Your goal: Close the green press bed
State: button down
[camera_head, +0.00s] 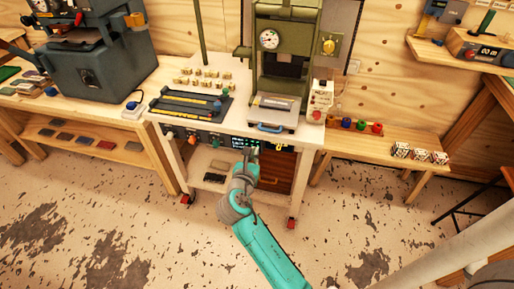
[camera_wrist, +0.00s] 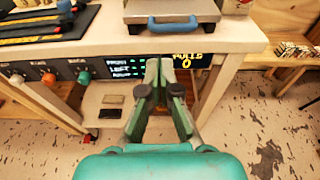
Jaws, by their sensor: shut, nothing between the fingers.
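The green press (camera_head: 287,50) stands on a white cart, with a round gauge on its front. Its bed (camera_head: 273,108) is a silver plate that sticks out in front of the press toward the cart's front edge. The bed has a blue handle (camera_head: 270,128) at its front. In the wrist view the bed (camera_wrist: 170,7) and its blue handle (camera_wrist: 175,27) show at the top. My gripper (camera_head: 251,151) is shut and empty. It is in front of the cart's front panel, below and apart from the handle. In the wrist view its fingertips (camera_wrist: 160,64) meet before the panel's displays.
A black tray (camera_head: 190,104) and several small brass blocks (camera_head: 203,77) lie left of the bed. A control box (camera_head: 320,98) stands at its right. Knobs (camera_head: 192,136) line the cart's front panel. A grey press (camera_head: 103,50) is farther left. Floor before the cart is clear.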

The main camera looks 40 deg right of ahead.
send_near(269, 107)
jog(key=s+a+f, duration=0.1)
jog(key=a, duration=0.1)
jog(key=s+a+f, duration=0.2)
jog(key=r+x, duration=0.1)
jog(key=x, duration=0.4)
jog(key=r+x, duration=0.1)
jog(key=x, duration=0.4)
jog(key=r+x, duration=0.1)
jog(key=x, duration=0.4)
jog(key=shift+w+d, duration=0.3)
jog(key=shift+d, duration=0.35)
jog(key=shift+w+d, duration=0.1)
jog(key=shift+r, duration=0.1)
jog(key=shift+d+r, duration=0.1)
jog(key=shift+r, duration=0.05)
